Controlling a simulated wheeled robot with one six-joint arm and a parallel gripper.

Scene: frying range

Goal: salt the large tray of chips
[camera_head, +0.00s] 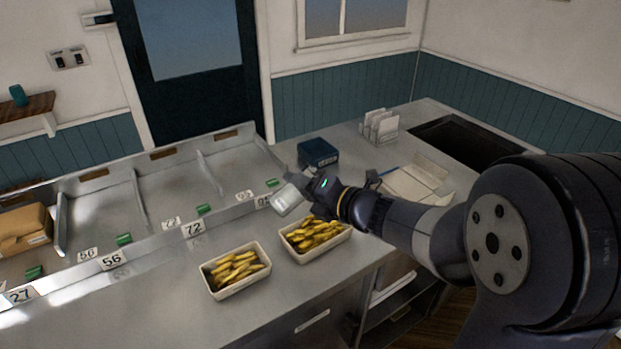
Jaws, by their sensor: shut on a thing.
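My gripper (305,186) is shut on a pale, whitish shaker (286,201) and holds it tilted, its far end pointing down and left. In the picture the shaker shows just above and behind the right tray of chips (343,240); its height over the counter is hard to tell. A second tray of chips (234,292) stands to the left and nearer the front. Both trays are pale, rectangular and filled with yellow chips. They look close in size, and I cannot tell surely which is the large one. Any salt on the chips is too small to see.
A dark blue box (318,152) stands behind my gripper. A white rack (379,127), open pale packaging (420,181) and a dark sunken basin (465,142) are farther right. Metal bays with number cards (194,229) line the left. The front left counter is clear.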

